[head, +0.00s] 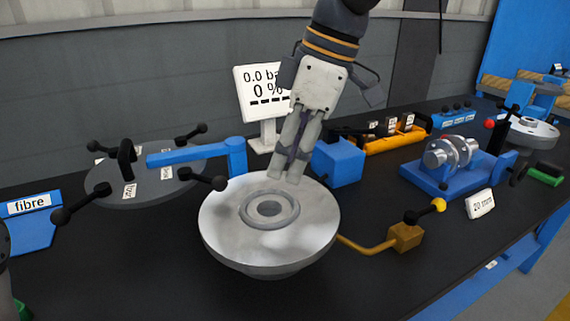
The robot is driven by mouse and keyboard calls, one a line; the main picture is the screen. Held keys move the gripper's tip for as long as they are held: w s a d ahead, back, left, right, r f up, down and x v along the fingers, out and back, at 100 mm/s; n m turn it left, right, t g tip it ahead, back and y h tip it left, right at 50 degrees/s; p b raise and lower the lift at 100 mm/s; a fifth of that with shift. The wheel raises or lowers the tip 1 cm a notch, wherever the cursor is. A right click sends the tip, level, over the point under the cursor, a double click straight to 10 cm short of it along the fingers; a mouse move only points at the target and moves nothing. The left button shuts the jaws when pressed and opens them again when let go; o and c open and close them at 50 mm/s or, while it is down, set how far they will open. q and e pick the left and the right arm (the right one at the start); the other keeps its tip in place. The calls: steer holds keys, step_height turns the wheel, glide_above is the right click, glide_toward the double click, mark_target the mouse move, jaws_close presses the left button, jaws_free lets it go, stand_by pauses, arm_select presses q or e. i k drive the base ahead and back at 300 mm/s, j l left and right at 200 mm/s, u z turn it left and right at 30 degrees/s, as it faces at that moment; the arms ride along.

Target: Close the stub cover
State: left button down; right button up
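The stub cover (150,186) is a dark grey disc with several black knobs around its rim and a black handle on top. It hangs on a blue swing arm (190,153), swung out to the left of the flanged shell. The round metal shell flange (222,220) is uncovered, with its raised ring and central opening in sight. My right gripper (285,177) comes down from above over the far edge of the flange. Its fingers are close together, with nothing visible between them. Whether its tips touch the flange is unclear.
A white gauge sign (262,90) stands behind the flange, with a blue block (338,162) right of it. A brass valve with a yellow knob (405,236) is at right. A blue fixture (448,176) and yellow tray (385,142) stand farther right. A blue fibre box (32,222) is at left.

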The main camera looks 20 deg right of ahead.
mark_target(144, 175)
steer(key=k, duration=1)
